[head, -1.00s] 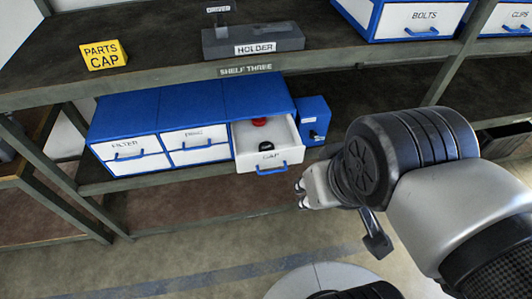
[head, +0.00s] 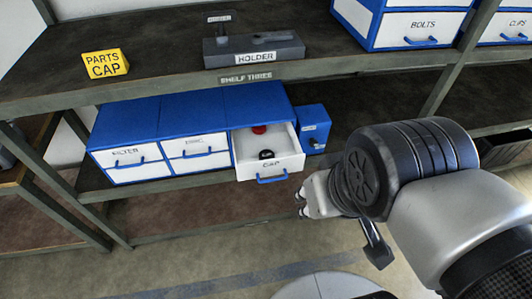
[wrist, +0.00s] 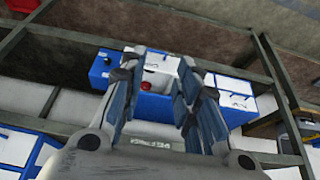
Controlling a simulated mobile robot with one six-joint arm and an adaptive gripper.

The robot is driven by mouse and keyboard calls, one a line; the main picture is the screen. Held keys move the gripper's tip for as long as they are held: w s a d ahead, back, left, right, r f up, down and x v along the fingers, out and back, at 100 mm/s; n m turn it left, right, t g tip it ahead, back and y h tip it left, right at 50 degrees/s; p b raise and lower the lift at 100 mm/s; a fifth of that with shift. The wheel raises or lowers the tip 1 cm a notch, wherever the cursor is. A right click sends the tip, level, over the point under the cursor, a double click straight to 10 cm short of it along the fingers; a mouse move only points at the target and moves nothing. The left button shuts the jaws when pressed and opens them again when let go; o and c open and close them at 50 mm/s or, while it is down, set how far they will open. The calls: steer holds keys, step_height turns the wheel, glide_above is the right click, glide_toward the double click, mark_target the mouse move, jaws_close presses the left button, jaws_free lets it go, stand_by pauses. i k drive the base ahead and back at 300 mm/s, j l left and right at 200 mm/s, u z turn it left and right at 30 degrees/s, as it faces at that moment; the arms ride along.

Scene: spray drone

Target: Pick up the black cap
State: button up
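The black cap (head: 267,154) lies in the open white drawer labelled CAP (head: 284,164), near its front. A red cap (head: 259,129) lies farther back in the same drawer. My gripper (head: 301,203) is to the right of and below the drawer front, apart from it. In the wrist view my gripper (wrist: 156,74) has its fingers spread with nothing between them. The red cap (wrist: 146,86) shows between the fingers in the background; I cannot make out the black cap there.
The blue cabinet (head: 160,115) has closed drawers left of the open one. A small blue box (head: 313,122) stands close right of it. The upper shelf (head: 160,60) overhangs, bearing a grey holder (head: 230,46) and a yellow PARTS CAP sign (head: 105,63). Free space lies before the shelf.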

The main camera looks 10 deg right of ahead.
mark_target(266, 154)
steer(key=i+j, duration=0.5)
steer(key=i+j+z, duration=0.15)
steer(key=i+j, duration=0.4)
steer(key=j, duration=0.15)
